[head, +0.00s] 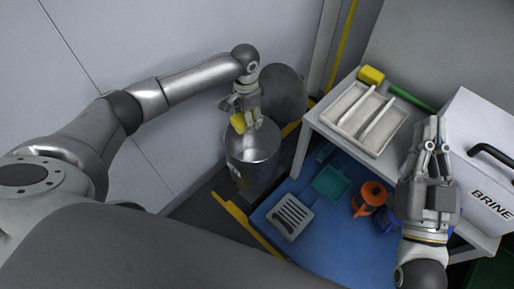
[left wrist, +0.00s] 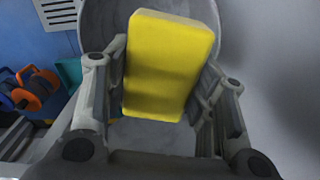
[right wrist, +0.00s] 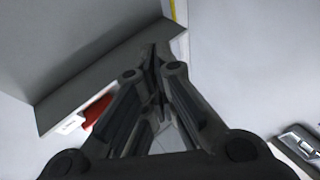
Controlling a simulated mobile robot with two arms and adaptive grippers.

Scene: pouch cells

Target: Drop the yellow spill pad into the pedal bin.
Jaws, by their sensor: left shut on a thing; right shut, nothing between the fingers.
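The yellow spill pad (head: 238,122) is held between the fingers of my left gripper (head: 247,116). In the left wrist view the pad (left wrist: 168,65) fills the space between both fingers, with the grey bin interior behind it. The pedal bin (head: 252,162) is a grey metal cylinder standing on the floor, its round lid (head: 284,92) raised behind. In the head view the pad is over the bin's open mouth, near its far left rim. My right gripper (head: 434,125) is shut and empty, above the right end of the bench.
Below, a blue surface (head: 318,234) carries a teal dustpan (head: 331,184), a slotted grey piece (head: 290,217) and an orange reel (head: 369,198).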

